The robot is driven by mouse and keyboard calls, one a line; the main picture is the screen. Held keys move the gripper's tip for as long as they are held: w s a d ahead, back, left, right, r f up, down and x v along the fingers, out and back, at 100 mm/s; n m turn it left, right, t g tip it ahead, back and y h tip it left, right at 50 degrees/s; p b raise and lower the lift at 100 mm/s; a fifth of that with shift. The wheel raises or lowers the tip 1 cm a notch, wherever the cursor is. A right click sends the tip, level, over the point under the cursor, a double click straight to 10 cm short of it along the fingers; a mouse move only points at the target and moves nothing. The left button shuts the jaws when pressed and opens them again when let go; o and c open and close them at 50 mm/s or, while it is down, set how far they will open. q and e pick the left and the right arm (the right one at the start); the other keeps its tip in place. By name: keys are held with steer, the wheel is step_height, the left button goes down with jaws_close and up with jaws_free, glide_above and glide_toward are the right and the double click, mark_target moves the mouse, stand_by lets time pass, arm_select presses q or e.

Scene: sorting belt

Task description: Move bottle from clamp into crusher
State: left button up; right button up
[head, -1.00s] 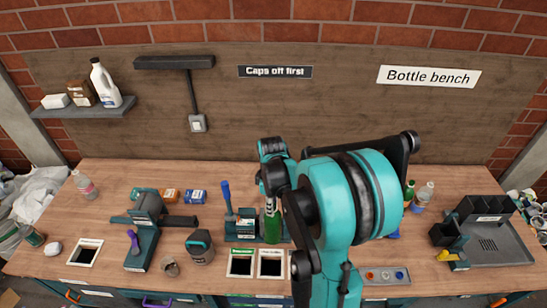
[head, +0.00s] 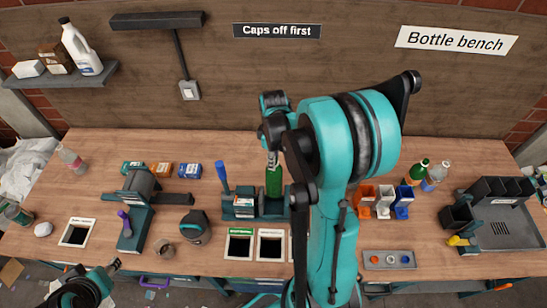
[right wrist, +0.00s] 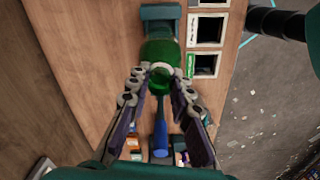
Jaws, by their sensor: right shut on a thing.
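A green bottle (head: 273,182) hangs upright from my right gripper (head: 272,152), which is shut on its neck. In the head view its bottom is above the base of the teal clamp (head: 242,207), which has a blue handle. In the right wrist view the two fingers (right wrist: 160,90) flank the neck of the bottle (right wrist: 157,53). A teal machine with a dark bar and a purple handle (head: 135,205), apparently the crusher, stands left of the clamp.
Framed openings (head: 239,246) lie in the bench front of the clamp. A dark scanner-like device (head: 194,228) and a small cup (head: 165,249) stand between clamp and crusher. Small boxes (head: 162,170) lie behind. Colored holders (head: 383,203) and bottles (head: 436,175) stand to the right.

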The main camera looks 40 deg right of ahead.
step_height(320, 180, down, 14)
steer(key=b, duration=1.1)
steer(key=shift+s+a+r+b, duration=0.1)
steer(key=shift+r+b, duration=0.05)
steer(key=shift+b, duration=0.25)
steer(key=shift+f+b, duration=0.8)
steer(key=shift+b, duration=0.1)
steer(key=o, duration=1)
